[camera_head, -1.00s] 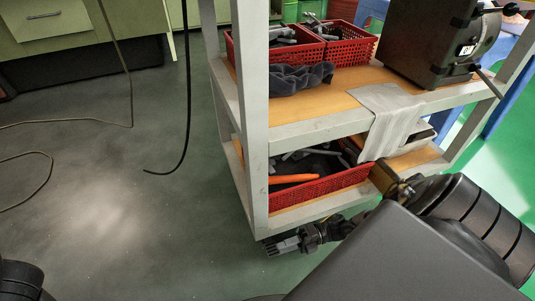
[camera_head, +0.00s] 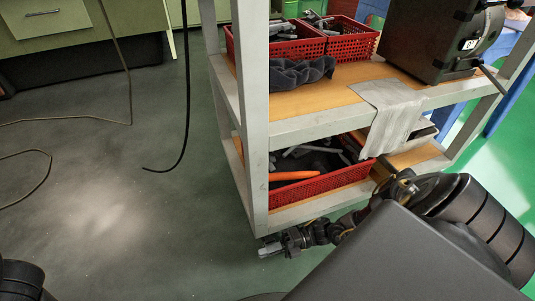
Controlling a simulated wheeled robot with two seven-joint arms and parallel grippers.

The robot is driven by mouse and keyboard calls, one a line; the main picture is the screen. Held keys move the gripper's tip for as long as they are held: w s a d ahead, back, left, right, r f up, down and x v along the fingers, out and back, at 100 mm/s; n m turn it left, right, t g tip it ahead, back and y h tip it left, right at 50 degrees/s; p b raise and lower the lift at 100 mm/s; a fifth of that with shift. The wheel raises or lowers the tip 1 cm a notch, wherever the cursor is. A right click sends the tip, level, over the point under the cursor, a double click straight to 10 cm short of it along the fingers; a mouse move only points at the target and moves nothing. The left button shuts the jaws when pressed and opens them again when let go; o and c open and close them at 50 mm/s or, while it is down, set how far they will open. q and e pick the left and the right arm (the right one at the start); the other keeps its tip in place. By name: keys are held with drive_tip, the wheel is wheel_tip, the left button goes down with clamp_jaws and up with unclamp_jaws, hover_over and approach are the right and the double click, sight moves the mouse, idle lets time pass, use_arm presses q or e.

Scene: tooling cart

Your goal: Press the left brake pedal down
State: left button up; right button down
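The tooling cart (camera_head: 257,150) stands in the middle, with its near corner post running down to the lower shelf. The brake pedal and caster cannot be made out. My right gripper (camera_head: 268,251) is low by the foot of that near post, just below the lower shelf's corner, with its fingertips pointing left. Whether its fingers are apart, or touch anything, is too small to tell. Of my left arm only a dark rounded part shows at the bottom left corner; its gripper is out of view.
Red baskets (camera_head: 325,184) with tools sit on the cart's shelves. A grey cloth (camera_head: 392,112) hangs over the upper shelf edge near a dark machine (camera_head: 432,42). A black cable (camera_head: 187,110) hangs at left.

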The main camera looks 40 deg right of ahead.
drive_tip(key=shift+f+n+p, duration=0.2)
drive_tip(key=shift+n+p, duration=0.35)
drive_tip(key=shift+n, duration=0.25)
drive_tip(key=shift+w+f+n, duration=0.15)
drive_tip(key=shift+f+n, duration=0.4)
drive_tip(key=shift+n, duration=0.55)
drive_tip(key=shift+d+f+n, duration=0.1)
drive_tip(key=shift+f+n, duration=0.1)
drive_tip(key=shift+n, duration=0.4)
drive_tip(key=c, duration=1.6)
unclamp_jaws()
drive_tip(key=shift+p, duration=0.3)
drive_tip(key=p+v, duration=0.1)
drive_tip(key=v, duration=0.9)
drive_tip(key=shift+d, duration=0.35)
